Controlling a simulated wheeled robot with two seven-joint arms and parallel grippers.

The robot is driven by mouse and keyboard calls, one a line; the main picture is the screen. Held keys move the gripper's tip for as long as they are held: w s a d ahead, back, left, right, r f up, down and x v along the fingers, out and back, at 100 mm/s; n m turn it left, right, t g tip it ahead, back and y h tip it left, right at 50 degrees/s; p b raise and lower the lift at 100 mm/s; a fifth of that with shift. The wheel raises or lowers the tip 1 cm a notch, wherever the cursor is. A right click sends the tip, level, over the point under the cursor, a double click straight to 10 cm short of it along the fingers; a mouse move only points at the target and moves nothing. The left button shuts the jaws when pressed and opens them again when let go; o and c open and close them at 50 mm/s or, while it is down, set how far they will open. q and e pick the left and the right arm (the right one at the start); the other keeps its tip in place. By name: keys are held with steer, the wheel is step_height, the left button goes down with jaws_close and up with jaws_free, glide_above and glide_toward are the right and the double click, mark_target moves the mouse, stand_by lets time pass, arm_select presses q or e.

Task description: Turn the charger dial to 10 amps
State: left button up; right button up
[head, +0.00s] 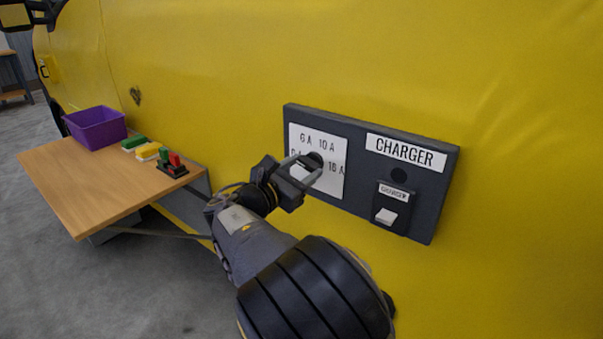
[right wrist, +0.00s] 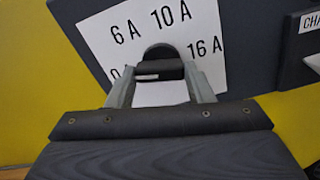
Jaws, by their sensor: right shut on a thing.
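The charger panel (head: 447,195) is a dark plate on the yellow wall, with a white dial card (head: 334,184) at its left. The card reads 6 A, 10 A and 16 A; a label at lower left is partly hidden. The black dial knob (head: 315,158) also shows in the right wrist view (right wrist: 158,52). My right gripper (head: 305,171) is shut on the knob's bar, one finger on each side, also in the right wrist view (right wrist: 160,82). A short white mark on the bar lies toward the left, near the 0 label. My left gripper is not in view.
Right of the dial is a guard-labelled switch box (head: 391,206) with a white rocker. At left, a wooden shelf (head: 90,190) holds a purple bin (head: 97,127), green (head: 134,142) and pale yellow (head: 148,152) blocks, and a black base with red and green parts (head: 172,166).

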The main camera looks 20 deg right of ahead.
steer(key=m+b, duration=0.2)
steer(key=m, duration=0.1)
steer(key=shift+f+m, duration=0.15)
steer(key=shift+m, duration=0.25)
steer(key=m+b, duration=0.3)
steer(key=shift+m, duration=0.3)
steer(key=m+b, duration=1.1)
steer(key=shift+s+b, duration=0.1)
steer(key=shift+b, duration=0.2)
steer(key=shift+m+b, duration=0.85)
steer(key=shift+m, duration=0.45)
steer(key=shift+d, duration=0.1)
steer(key=o, duration=1)
steer(key=shift+r, duration=0.2)
